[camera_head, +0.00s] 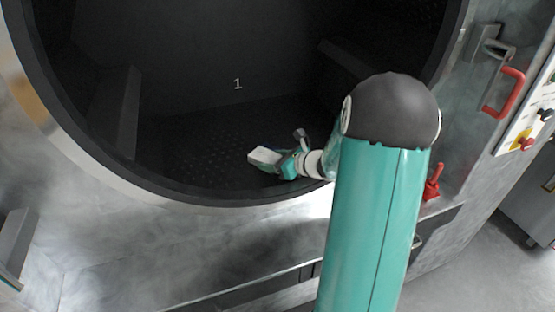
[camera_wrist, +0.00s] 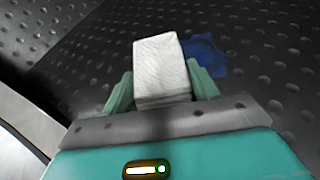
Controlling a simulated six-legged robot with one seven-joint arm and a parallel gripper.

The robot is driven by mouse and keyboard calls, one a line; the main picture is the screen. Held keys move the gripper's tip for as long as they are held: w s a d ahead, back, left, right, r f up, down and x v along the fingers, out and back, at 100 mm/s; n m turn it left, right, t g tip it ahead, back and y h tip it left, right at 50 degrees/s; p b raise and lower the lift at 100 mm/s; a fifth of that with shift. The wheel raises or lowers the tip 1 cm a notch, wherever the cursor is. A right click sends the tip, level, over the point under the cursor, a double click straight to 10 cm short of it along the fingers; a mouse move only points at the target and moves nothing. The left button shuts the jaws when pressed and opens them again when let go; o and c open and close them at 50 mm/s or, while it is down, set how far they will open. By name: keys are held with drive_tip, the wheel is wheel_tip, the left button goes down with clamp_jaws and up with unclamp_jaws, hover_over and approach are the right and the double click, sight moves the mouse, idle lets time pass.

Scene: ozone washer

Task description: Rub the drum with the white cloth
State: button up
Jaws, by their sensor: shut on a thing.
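The drum (camera_head: 200,135) is a large dark opening with a perforated inner wall, a pale metal rim and a number 1 at its back. My gripper (camera_wrist: 162,90) is inside the lower part of the drum, seen small in the head view (camera_head: 276,163). It is shut on the white cloth (camera_wrist: 160,64), a folded block between the two green fingers. The cloth also shows in the head view (camera_head: 264,156). A dark blue patch (camera_wrist: 205,54) lies on the dimpled drum surface just right of the cloth. I cannot tell whether the cloth touches the drum.
Raised dark ribs stand inside the drum at left (camera_head: 129,112) and upper right (camera_head: 345,58). A red handle (camera_head: 505,93) and a control panel (camera_head: 530,122) are on the right of the metal front. A small red lever (camera_head: 432,183) sits lower right. The drum's middle is clear.

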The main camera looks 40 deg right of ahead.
drive_tip(key=shift+w+a+f, duration=0.15)
drive_tip(key=shift+w+a, duration=0.1)
drive_tip(key=shift+a, duration=0.25)
drive_tip(key=shift+w+d+f, duration=0.1)
drive_tip(key=shift+w+d, duration=0.3)
drive_tip(key=shift+w, duration=0.4)
drive_tip(key=shift+w+d+r, duration=0.1)
drive_tip(key=shift+w+d, duration=0.2)
drive_tip(key=shift+w, duration=0.6)
drive_tip(key=shift+w+d+r, duration=0.1)
drive_tip(key=shift+w+d, duration=0.15)
drive_tip(key=shift+w, duration=0.7)
drive_tip(key=shift+w+d+r, duration=0.1)
drive_tip(key=shift+w+d, duration=0.2)
drive_tip(key=shift+w, duration=0.6)
drive_tip(key=shift+w+d+f, duration=0.1)
drive_tip(key=shift+w+d, duration=0.15)
drive_tip(key=shift+w, duration=0.65)
drive_tip(key=shift+w+d+f, duration=0.1)
drive_tip(key=shift+w+d, duration=0.1)
drive_tip(key=shift+w, duration=0.7)
drive_tip(key=shift+r, duration=3.05)
drive_tip(key=shift+r, duration=1.45)
